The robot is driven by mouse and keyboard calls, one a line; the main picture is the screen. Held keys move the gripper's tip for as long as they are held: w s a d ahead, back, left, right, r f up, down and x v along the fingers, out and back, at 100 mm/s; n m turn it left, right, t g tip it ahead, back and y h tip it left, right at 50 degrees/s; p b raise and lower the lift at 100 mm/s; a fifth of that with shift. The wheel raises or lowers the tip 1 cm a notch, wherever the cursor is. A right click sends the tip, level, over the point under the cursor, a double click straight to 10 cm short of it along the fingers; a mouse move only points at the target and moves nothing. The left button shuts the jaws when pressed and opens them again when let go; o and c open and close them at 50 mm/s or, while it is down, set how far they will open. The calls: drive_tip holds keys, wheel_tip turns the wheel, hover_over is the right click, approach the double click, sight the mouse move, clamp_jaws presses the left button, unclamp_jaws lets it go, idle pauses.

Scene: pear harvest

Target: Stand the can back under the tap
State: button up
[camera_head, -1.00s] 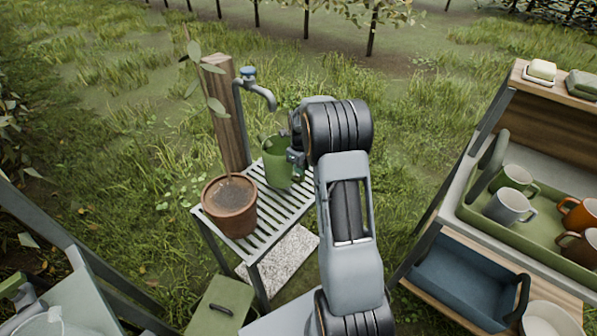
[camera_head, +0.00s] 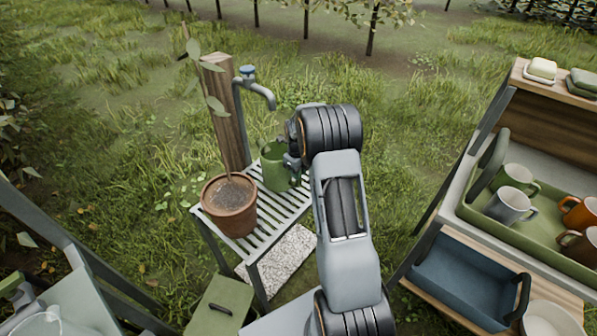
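The green can (camera_head: 275,170) is at the back of the slatted stand (camera_head: 262,226), beside and a little below the tap (camera_head: 258,88). It looks nearly upright; I cannot tell whether its base rests on the slats. My gripper (camera_head: 291,162) is at the can's right side and seems shut on it there. My own wrist hides part of the fingers, so the exact grip is hard to see. The tap's spout ends above the can, close to its rim.
A terracotta pot (camera_head: 230,204) with a plant stands at the stand's front left, close to the can. A wooden post (camera_head: 226,115) carries the tap. On the right is a shelf with a green tray (camera_head: 545,229) of mugs and a blue bin (camera_head: 462,286).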

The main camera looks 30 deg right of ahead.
drive_tip(key=o, duration=0.4)
drive_tip(key=shift+r, duration=0.5)
wheel_tip(320, 180, up, 7)
drive_tip(key=shift+a+f+p, duration=0.15)
drive_tip(key=shift+p, duration=0.25)
drive_tip(key=s+a+r+n+t, duration=0.1)
drive_tip(key=s+a+r+n, duration=0.55)
drive_tip(key=n, duration=0.35)
drive_tip(key=s+a+r+n+t, duration=0.1)
drive_tip(key=s+a+n, duration=0.3)
drive_tip(key=s+n, duration=0.4)
drive_tip(key=s+a+r+n+t, duration=0.1)
drive_tip(key=s+a+r+n, duration=0.1)
drive_tip(key=s+a+n, duration=0.3)
drive_tip(key=s+n, duration=0.4)
drive_tip(key=n, duration=0.4)
drive_tip(key=shift+r+n, duration=0.25)
drive_tip(key=shift+n, duration=0.05)
